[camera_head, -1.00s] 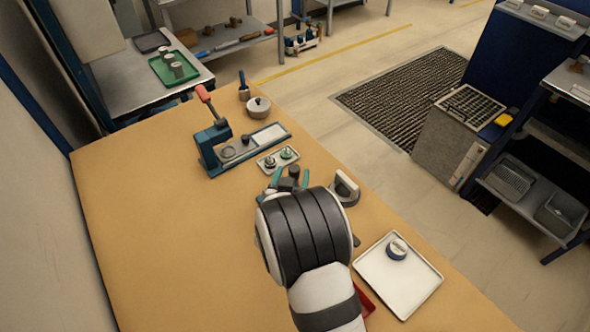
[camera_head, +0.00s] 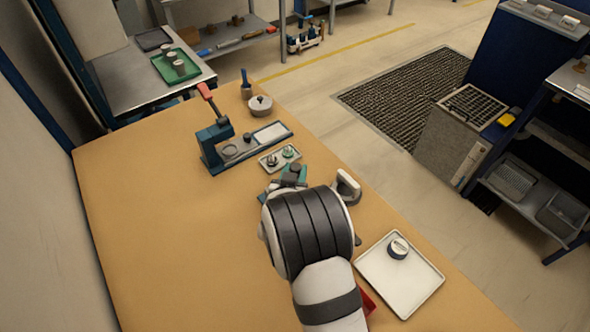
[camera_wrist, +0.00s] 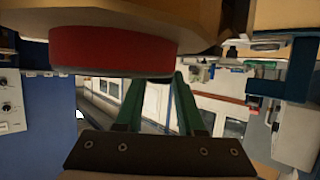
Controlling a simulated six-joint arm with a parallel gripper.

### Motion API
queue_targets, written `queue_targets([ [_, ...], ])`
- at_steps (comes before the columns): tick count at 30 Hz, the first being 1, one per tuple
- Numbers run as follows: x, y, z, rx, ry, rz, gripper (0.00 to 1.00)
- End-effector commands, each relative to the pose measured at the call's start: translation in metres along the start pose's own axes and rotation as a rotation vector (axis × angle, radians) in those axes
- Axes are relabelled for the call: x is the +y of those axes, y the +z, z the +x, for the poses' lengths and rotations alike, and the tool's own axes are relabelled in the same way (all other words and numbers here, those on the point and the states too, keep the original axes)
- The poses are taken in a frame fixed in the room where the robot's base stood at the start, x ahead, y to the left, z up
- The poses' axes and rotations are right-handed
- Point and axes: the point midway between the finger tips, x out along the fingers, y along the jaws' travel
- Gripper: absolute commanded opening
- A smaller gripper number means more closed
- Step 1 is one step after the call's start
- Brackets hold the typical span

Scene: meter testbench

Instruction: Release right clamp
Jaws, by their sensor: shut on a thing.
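My gripper (camera_head: 291,176) is low over the middle of the bench, its teal fingers mostly hidden by my wrist in the head view. A dark round knob (camera_head: 295,169) shows at the fingers. In the wrist view the two green fingers (camera_wrist: 155,82) reach up towards a large red rounded body (camera_wrist: 112,48) with a dark rim; their tips are close to its lower edge. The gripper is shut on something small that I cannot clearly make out. A blue fixture (camera_head: 213,148) with a red-handled lever (camera_head: 206,92) stands further left. I cannot tell which part is the right clamp.
A small tray with round parts (camera_head: 279,158) lies just beyond my gripper. A grey block with a handle (camera_head: 347,186) stands close on the right. A white tray (camera_head: 410,290) holds a round meter (camera_head: 398,248). A red tray edge (camera_head: 367,300) shows beside my arm. The bench's left side is clear.

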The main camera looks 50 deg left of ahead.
Motion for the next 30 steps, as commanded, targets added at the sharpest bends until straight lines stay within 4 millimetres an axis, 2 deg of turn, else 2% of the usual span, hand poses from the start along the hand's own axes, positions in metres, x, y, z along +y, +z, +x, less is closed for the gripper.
queue_targets([
  [11, -0.004, 0.0, 0.0, 0.001, 0.131, 0.056, 0.0],
  [30, -0.011, 0.0, 0.004, 0.0, 0.663, 0.274, 0.0],
])
